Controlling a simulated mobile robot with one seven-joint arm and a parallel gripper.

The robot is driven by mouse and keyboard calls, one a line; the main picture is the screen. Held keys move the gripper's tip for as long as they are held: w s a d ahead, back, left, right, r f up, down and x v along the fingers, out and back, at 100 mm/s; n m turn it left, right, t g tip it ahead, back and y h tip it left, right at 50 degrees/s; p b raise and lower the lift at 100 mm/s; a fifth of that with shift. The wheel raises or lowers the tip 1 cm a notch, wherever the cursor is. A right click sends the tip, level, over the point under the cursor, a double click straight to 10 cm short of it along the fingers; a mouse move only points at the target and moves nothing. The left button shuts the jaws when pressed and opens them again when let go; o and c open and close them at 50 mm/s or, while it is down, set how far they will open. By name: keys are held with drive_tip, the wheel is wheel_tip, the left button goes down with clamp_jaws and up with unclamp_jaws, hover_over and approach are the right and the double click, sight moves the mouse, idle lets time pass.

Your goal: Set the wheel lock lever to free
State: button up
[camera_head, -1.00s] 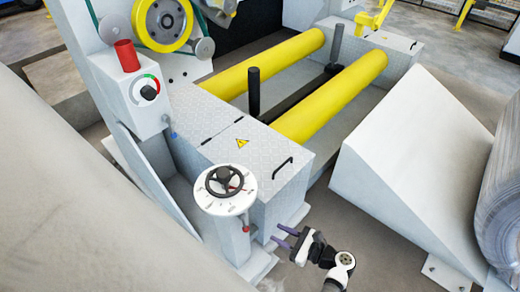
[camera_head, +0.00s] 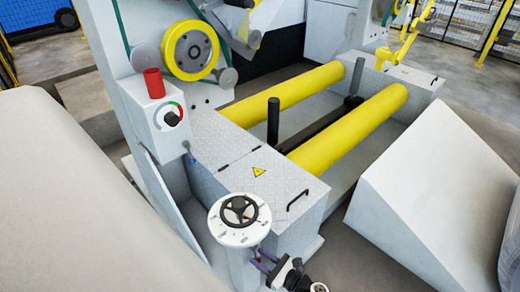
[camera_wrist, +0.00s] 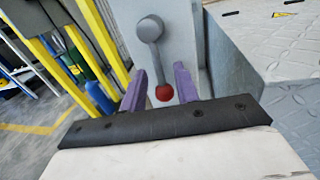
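The wheel lock lever (camera_wrist: 156,58) is a short grey rod on the side of the pedestal, with a round grey pivot at its upper end and a red ball knob (camera_wrist: 164,92) at its lower end in the wrist view. It points nearly straight down there. My gripper (camera_wrist: 160,72) is open, its two purple fingers on either side of the lever with the knob between them. Whether they touch it cannot be told. In the head view my gripper (camera_head: 260,256) is beside the pedestal, just below the white dial with the black handwheel (camera_head: 239,211); the lever is mostly hidden there.
The grey pedestal (camera_wrist: 180,42) and a tread-plate box (camera_head: 265,190) with a black handle stand close by. A control box (camera_head: 160,120) with a red top is farther back. A sloped white block (camera_head: 440,185) is on the right. Yellow rollers (camera_head: 350,130) lie behind.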

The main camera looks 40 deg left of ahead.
drive_tip(key=shift+a, duration=0.3)
clamp_jaws()
drive_tip(key=shift+w+n, duration=0.1)
drive_tip(key=shift+n, duration=0.2)
drive_tip(key=w+r+n+t+h+b, duration=0.2)
drive_tip(key=w+r+n+t+b, duration=0.1)
drive_tip(key=n, duration=1.2)
drive_tip(key=shift+w+d+r+t, duration=0.3)
drive_tip(key=shift+w+r, duration=0.35)
drive_tip(key=shift+r, duration=0.35)
